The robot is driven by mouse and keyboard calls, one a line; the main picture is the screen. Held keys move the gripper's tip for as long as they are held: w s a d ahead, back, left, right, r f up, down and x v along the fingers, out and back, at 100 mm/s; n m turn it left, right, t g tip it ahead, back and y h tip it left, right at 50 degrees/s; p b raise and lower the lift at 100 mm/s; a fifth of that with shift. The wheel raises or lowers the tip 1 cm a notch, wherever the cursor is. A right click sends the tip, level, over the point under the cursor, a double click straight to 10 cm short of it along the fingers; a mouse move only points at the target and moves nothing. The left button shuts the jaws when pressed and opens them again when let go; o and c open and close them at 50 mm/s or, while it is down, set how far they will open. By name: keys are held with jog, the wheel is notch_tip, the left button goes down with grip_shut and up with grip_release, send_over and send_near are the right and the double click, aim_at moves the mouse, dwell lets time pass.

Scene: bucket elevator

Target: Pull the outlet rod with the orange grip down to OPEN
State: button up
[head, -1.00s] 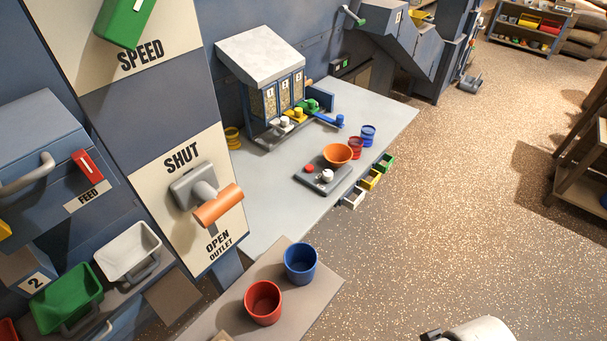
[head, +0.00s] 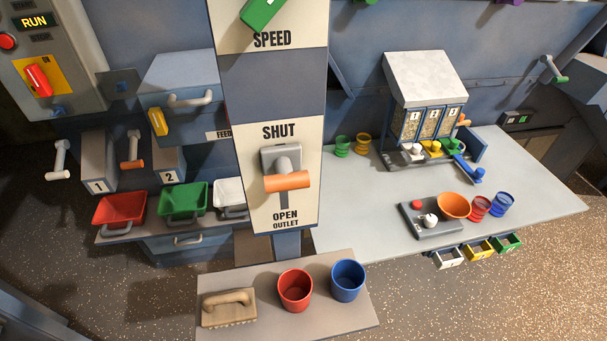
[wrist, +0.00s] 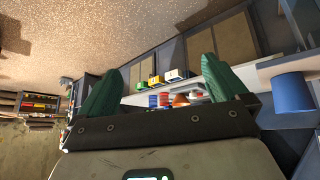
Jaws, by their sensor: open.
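The outlet rod's orange grip (head: 287,181) lies crosswise on a grey mount on the white outlet panel (head: 257,205) in the head view. It sits just under the SHUT label, with OPEN and OUTLET printed lower down. My gripper (wrist: 163,72) shows only in the wrist view. Its two green fingers are spread wide with nothing between them. The orange grip is not visible in the wrist view, so the gripper is apart from it, at a distance I cannot tell.
Below the panel, a ledge holds a wooden-handled brush (head: 229,308), a red cup (head: 295,290) and a blue cup (head: 347,280). A grey table (head: 540,195) with a dispenser (head: 428,95) and an orange bowl (head: 454,205) stands right. Red, green and white bins are at left.

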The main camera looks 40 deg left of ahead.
jog(key=w+a+r+n+t+y, duration=0.1)
jog(key=w+a+r+n+t, duration=0.1)
jog(key=w+a+r, duration=0.3)
jog(key=n+t+y, duration=0.3)
jog(key=n+y, duration=0.4)
jog(key=y, duration=0.4)
send_near(288, 189)
jog(key=x, duration=0.2)
jog(key=p+x, duration=0.3)
jog(key=x, duration=0.7)
jog(key=shift+w+a, duration=0.25)
